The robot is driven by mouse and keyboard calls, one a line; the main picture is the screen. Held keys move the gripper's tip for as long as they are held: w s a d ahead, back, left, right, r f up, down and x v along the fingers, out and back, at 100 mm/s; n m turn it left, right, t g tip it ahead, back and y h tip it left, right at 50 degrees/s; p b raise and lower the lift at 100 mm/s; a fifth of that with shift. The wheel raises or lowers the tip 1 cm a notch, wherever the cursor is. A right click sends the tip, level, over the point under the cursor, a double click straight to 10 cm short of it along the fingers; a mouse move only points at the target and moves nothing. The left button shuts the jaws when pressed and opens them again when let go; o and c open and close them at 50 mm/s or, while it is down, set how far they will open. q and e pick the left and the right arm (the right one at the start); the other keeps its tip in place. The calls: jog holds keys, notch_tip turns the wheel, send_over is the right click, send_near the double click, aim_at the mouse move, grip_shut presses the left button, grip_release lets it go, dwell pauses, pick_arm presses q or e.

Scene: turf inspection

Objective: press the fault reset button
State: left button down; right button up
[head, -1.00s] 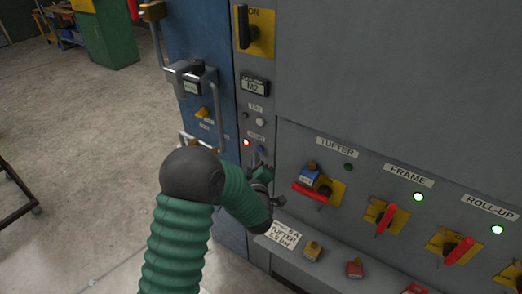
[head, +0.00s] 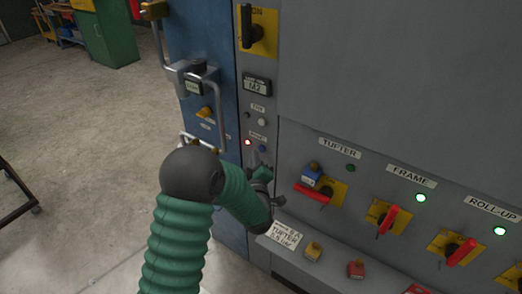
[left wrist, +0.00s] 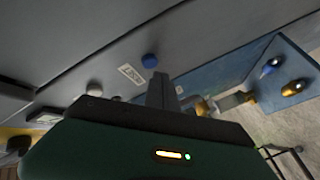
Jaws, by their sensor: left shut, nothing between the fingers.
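A round blue button (left wrist: 149,61) sits on the grey panel beside a small white label in the left wrist view. It also shows small in the head view (head: 262,148), near a lit red lamp (head: 248,142). My left gripper (head: 257,160) is shut and empty, just below the button in the head view. In the left wrist view its closed fingertips (left wrist: 160,76) point at the panel near the button, slightly to its right. The button is visible beyond the tips, and I see no contact. My right gripper is not in view.
A white button (head: 262,122) and a small display (head: 256,84) are above on the same panel. A blue door with a metal handle (head: 212,88) stands to the left. Red-handled switches (head: 388,219) and padlocks (head: 313,251) are to the right. Open floor lies left.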

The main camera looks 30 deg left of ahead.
pick_arm(q)
jog(key=shift+w+d+r, duration=0.15)
jog(key=shift+w, duration=0.25)
jog(key=shift+w, duration=0.4)
dwell(0.7)
jog(key=shift+s+b, duration=0.1)
jog(key=shift+b, duration=0.2)
jog(key=shift+s, duration=0.75)
jog(key=s, duration=0.5)
jog(key=shift+a+b, duration=0.3)
jog(key=shift+b, duration=0.1)
